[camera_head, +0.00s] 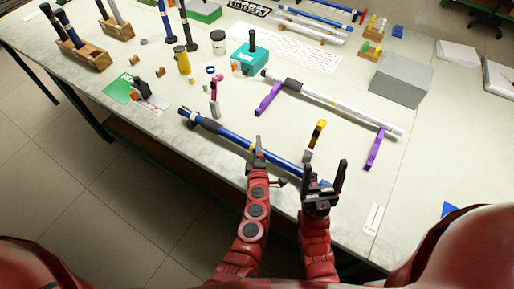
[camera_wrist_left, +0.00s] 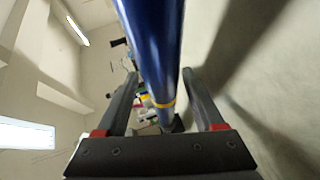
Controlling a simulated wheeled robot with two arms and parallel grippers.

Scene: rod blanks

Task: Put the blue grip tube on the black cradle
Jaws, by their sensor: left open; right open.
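The blue tube (camera_head: 233,136) lies slantwise across the front of the table, with a dark grip band near its left end and a yellow ring along it. My left gripper (camera_head: 259,150) is at the tube's middle. In the left wrist view the blue tube (camera_wrist_left: 158,45) passes between the open fingers of my left gripper (camera_wrist_left: 158,76), with a gap on each side. My right gripper (camera_head: 325,170) is open and empty near the tube's right end, hiding part of it. I cannot pick out the black cradle with certainty; a small black piece (camera_head: 141,88) stands by the green card.
A white tube (camera_head: 340,103) with a dark grip rests on two purple supports (camera_head: 375,149). A yellow-and-black piece (camera_head: 318,132) stands close behind my grippers. A grey box (camera_head: 400,79) and a teal box (camera_head: 249,61) stand further back. The front right table is mostly clear.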

